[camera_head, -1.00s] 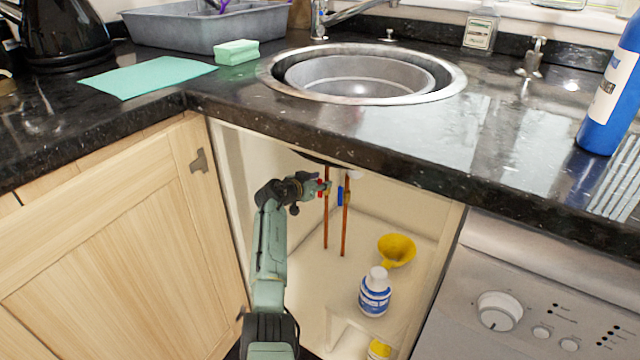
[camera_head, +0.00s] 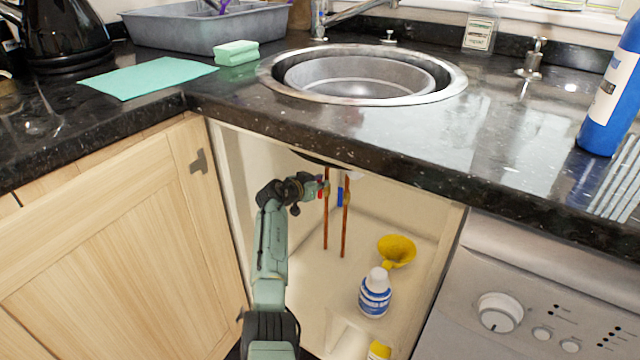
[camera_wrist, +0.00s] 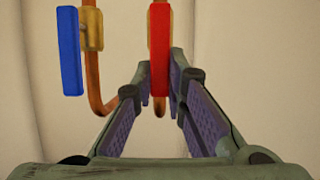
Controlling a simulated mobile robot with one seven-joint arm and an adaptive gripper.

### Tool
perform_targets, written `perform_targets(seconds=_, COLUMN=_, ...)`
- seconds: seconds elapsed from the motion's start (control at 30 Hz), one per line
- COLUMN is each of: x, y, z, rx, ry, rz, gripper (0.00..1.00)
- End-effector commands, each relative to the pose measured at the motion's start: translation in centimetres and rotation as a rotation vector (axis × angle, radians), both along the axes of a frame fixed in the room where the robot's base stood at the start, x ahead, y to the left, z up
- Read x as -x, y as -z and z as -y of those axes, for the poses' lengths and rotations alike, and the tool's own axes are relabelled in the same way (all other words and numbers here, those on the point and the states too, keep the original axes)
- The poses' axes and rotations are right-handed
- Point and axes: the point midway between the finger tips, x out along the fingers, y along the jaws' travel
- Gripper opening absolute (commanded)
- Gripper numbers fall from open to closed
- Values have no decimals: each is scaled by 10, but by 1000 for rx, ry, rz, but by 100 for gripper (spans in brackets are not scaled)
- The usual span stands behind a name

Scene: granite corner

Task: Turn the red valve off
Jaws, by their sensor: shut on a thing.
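The red valve handle (camera_wrist: 160,50) hangs vertically in the wrist view, in front of its copper pipe. My gripper (camera_wrist: 160,88) is around its lower part, with the two purple-padded fingers close on either side, shut on it. In the head view my gripper (camera_head: 318,186) reaches into the open cupboard under the sink, and only a little red shows at its tip. The blue valve handle (camera_wrist: 69,52) also hangs vertically, apart from my fingers on the left in the wrist view. In the head view the blue handle (camera_head: 340,196) is just right of my gripper.
Two copper pipes (camera_head: 345,230) run down inside the cupboard. The open door (camera_head: 120,240) is at left, and the countertop (camera_head: 330,150) overhangs above.

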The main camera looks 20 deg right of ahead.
Motion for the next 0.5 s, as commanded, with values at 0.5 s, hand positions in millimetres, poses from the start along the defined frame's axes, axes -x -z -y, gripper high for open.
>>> perform_targets(seconds=0.5, x=-10, y=10, z=-7, rx=128, ry=-2, rz=-160, gripper=0)
